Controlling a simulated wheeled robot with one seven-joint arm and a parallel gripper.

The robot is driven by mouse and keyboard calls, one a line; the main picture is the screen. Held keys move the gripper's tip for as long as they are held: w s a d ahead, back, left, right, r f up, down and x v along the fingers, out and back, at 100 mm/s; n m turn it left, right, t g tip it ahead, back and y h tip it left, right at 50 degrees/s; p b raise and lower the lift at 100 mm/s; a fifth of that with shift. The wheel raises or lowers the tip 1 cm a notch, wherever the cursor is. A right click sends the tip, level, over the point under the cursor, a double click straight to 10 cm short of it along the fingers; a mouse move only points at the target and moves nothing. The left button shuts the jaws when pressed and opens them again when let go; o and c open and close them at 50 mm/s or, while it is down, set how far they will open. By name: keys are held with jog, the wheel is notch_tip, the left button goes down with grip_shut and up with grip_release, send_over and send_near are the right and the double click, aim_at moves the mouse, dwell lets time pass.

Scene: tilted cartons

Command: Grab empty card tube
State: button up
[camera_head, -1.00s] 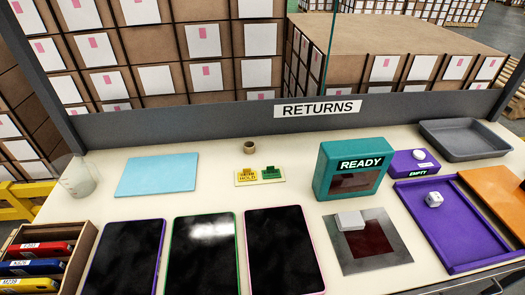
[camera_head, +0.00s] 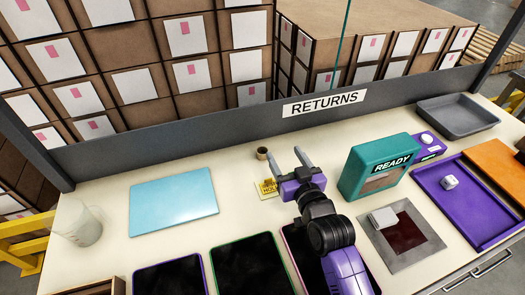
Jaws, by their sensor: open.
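The card tube (camera_head: 262,153) is a small, short brown ring standing upright near the back of the table, below the grey back panel. Its dark open top shows. My gripper (camera_head: 284,158) is in front of it and a little to its right, with two grey fingers spread wide and pointing to the back. The fingers are empty. The left fingertip is close to the tube; I cannot tell whether they touch.
A teal READY box (camera_head: 376,166) stands to the right. A light blue sheet (camera_head: 172,200) lies to the left. The grey back panel (camera_head: 200,137) rises behind the tube.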

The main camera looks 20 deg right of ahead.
jog(key=w+f+g, duration=0.1)
jog(key=w, duration=0.4)
jog(key=n+g+y, duration=0.1)
jog(key=g, duration=0.1)
send_near(260, 150)
jog(key=shift+s+d+r, duration=0.35)
jog(key=shift+s+r, duration=0.15)
jog(key=shift+s, duration=0.15)
jog(key=shift+w+a+f, duration=0.1)
jog(key=shift+f, duration=0.15)
jog(key=shift+p+x, duration=0.3)
jog(key=shift+x, duration=3.35)
jog(key=shift+a, duration=0.1)
jog(key=c, duration=1.4)
